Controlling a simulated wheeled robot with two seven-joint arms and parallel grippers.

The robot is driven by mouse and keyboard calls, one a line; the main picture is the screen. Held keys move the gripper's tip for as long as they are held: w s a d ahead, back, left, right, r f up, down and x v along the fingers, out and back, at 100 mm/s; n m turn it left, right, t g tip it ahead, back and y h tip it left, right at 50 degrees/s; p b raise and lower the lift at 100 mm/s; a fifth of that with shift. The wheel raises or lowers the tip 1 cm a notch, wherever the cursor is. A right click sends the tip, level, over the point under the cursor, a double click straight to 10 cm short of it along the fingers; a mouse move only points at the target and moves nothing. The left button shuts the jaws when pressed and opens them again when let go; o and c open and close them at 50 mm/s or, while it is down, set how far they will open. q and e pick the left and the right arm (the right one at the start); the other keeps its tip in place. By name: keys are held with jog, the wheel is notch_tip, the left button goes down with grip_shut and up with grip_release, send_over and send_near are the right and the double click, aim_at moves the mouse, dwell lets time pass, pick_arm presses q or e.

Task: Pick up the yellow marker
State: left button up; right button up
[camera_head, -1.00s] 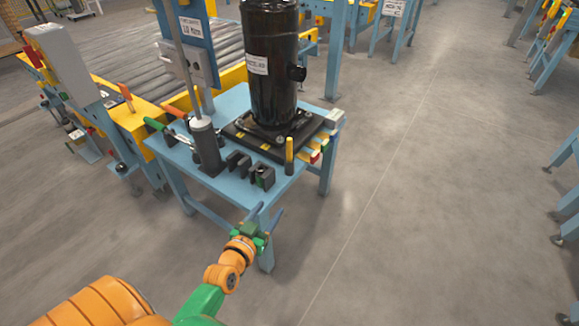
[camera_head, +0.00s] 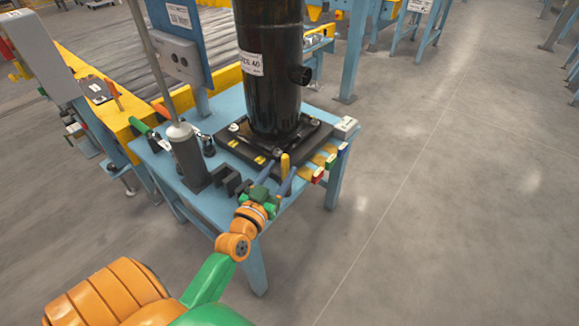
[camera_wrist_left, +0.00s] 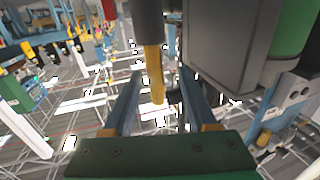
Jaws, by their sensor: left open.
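The yellow marker (camera_head: 285,161) stands upright at the front of the blue table, beside the compressor's black base. In the left wrist view the marker (camera_wrist_left: 154,75) shows a yellow part and a dark part and appears between the two blue fingers. My left gripper (camera_head: 277,174) is open, with its fingers on either side of the marker in the picture. It also shows in the left wrist view (camera_wrist_left: 160,78). I cannot tell whether a finger touches the marker. The marker's lower part is hidden by the gripper in the head view. My right gripper is not in view.
The tall black compressor (camera_head: 270,75) stands behind the marker on the blue table (camera_head: 225,108). Black blocks (camera_head: 230,181) and a grey cylinder (camera_head: 188,157) are left of the gripper. Coloured-tipped items (camera_head: 319,173) lie to its right. The floor (camera_head: 430,230) at right is clear.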

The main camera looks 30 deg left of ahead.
pick_arm(q)
jog(key=w+b, duration=0.1)
jog(key=w, duration=0.4)
jog(key=shift+w+a+f, duration=0.1)
jog(key=shift+a, duration=0.05)
grip_shut()
